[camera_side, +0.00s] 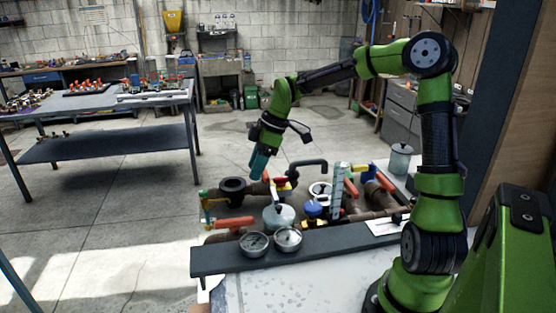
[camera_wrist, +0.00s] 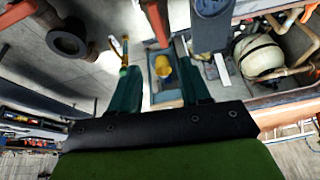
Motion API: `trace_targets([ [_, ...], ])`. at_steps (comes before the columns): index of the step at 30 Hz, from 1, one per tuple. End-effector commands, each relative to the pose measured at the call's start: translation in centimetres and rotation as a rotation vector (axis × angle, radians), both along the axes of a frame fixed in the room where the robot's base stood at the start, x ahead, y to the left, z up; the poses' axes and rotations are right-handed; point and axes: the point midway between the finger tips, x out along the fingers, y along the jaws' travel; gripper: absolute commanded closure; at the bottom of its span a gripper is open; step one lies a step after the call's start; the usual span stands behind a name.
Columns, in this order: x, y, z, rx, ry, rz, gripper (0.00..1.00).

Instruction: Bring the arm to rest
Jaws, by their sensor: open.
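My green arm (camera_side: 436,140) rises from its base at the right, bends at the top and reaches left over the pipework. My gripper (camera_side: 258,172) hangs below the wrist with its teal fingers pointing down, above the pipes. It also shows in the wrist view (camera_wrist: 158,68), where its two teal fingers stand apart. Nothing is held between them. A yellow round part (camera_wrist: 162,66) in a blue surround lies beyond the gap, further down.
Below the gripper are brown pipes with red handles, a dark flanged pipe (camera_side: 233,190), a grey domed tank (camera_side: 278,217) and a clear striped column (camera_side: 337,190). Two gauges (camera_side: 257,244) sit on a dark ledge (camera_side: 215,262) in front. A workbench (camera_side: 60,104) stands left; floor between is clear.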

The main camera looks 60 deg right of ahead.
Motion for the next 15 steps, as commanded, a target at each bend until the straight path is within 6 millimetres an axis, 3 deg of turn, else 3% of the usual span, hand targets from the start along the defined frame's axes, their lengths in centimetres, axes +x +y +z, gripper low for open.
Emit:
trace_targets([
  [7,-4.2,0.5,-2.0,0.011,0.171,-0.425,0.53],
  [11,-7.0,1.7,-1.4,-0.025,0.198,-0.650,0.53],
  [15,-10.2,3.4,0.4,-0.022,0.155,-0.880,0.53],
])
